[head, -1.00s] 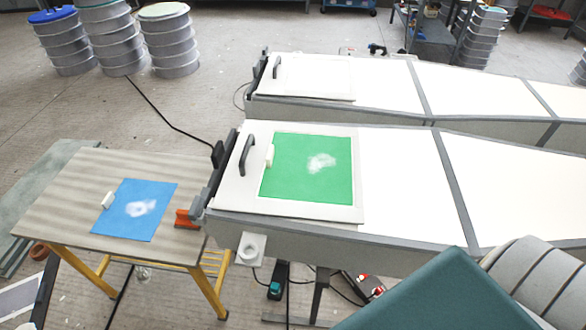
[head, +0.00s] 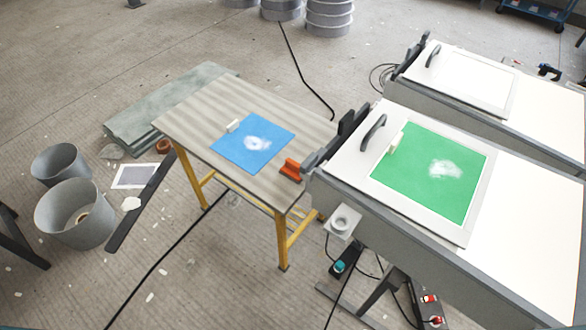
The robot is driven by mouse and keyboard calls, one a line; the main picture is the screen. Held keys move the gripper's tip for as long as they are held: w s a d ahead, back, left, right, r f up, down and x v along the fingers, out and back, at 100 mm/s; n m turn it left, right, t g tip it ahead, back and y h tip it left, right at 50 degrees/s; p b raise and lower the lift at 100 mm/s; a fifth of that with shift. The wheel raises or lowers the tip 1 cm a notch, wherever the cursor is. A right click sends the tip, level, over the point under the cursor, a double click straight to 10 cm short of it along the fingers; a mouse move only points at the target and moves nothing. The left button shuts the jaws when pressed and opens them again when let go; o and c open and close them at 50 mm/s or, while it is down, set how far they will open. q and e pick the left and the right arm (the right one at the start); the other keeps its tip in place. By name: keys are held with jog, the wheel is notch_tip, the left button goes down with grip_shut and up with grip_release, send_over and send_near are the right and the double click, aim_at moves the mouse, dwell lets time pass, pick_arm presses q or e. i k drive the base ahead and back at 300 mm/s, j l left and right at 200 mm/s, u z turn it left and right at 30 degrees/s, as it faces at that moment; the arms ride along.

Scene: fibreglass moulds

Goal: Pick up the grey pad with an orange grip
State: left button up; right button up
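An orange grip (head: 291,168) shows at the right end of the small wooden-topped table (head: 185,105), close to the mould's dark end fittings. A dark grey part shows beside it, but it is too small to tell where the pad ends and the fittings begin. Neither of my grippers is in the head view.
A blue sheet (head: 230,150) with white powder and a pale block (head: 233,125) lie on the table. A mould with a green sheet (head: 400,170) and a black handle (head: 373,132) stands right of it. Buckets (head: 75,228) and a black cable (head: 160,270) are on the floor.

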aim_at(291, 170)
jog(key=i+j+z, duration=0.15)
jog(key=j, duration=0.25)
jog(key=i+j+z, duration=0.15)
jog(key=j, duration=0.25)
jog(key=i+j+z, duration=0.15)
jog(key=j, duration=0.25)
jog(key=k, duration=0.05)
